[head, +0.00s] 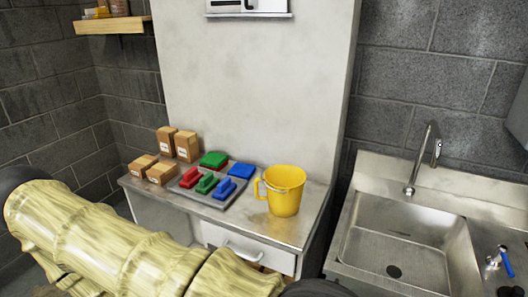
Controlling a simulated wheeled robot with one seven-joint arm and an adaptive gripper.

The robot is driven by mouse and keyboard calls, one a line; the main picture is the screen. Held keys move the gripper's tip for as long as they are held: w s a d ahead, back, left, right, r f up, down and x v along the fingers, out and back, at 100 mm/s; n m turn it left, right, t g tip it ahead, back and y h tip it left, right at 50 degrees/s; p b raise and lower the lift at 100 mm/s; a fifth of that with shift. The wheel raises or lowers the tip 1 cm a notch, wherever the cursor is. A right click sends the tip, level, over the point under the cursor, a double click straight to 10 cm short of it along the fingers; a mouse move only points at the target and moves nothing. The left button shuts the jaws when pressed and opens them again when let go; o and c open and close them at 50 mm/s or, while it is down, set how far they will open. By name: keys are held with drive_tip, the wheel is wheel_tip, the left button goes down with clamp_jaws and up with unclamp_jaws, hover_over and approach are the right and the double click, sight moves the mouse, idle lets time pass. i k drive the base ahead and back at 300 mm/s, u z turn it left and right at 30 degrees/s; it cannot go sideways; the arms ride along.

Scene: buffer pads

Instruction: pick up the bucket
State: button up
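The yellow bucket (285,191) stands upright on the right part of the metal-topped counter (258,226). Its open rim faces up, and a yellow handle (259,190) sticks out on its left side. The bucket looks empty from here, though its bottom is hidden. My arm crosses the lower left of the head view, in front of the counter and apart from the bucket. The fingertips of my gripper do not show in this view.
Left of the bucket, a grey tray (211,199) holds red, green and blue pads. Several cardboard boxes (187,146) stand farther left. A metal sink (405,245) with a faucet (422,160) is at right.

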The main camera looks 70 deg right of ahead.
sight(285, 184)
drive_tip(key=i, duration=1.4)
drive_tip(key=z, duration=2.8)
